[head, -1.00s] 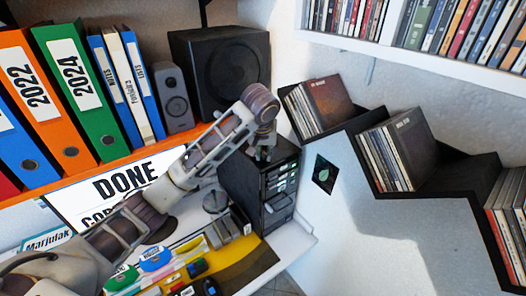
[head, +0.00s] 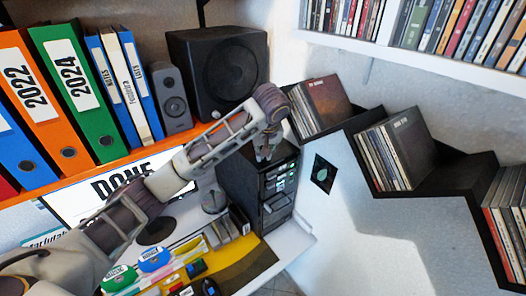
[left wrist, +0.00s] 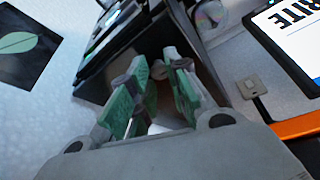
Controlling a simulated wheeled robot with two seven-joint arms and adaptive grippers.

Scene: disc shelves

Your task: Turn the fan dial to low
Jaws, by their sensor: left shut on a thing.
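The black computer tower (head: 240,185) stands on the desk, with lit panels on its front. My left gripper (head: 266,154) points down at the tower's top near the front edge. In the left wrist view, the green-padded fingers of my left gripper (left wrist: 160,80) close around a small rounded grey piece (left wrist: 157,71), which looks like the fan dial. The fingers hide most of it, so its setting cannot be read. In the head view the dial is hidden behind the gripper. My right gripper is not in view.
A large black speaker (head: 218,75) stands behind the tower. A small grey speaker (head: 174,97) and binders (head: 75,85) fill the orange shelf. A zigzag black shelf with disc sleeves (head: 398,148) is at the right. A monitor (head: 110,186) is partly behind my arm.

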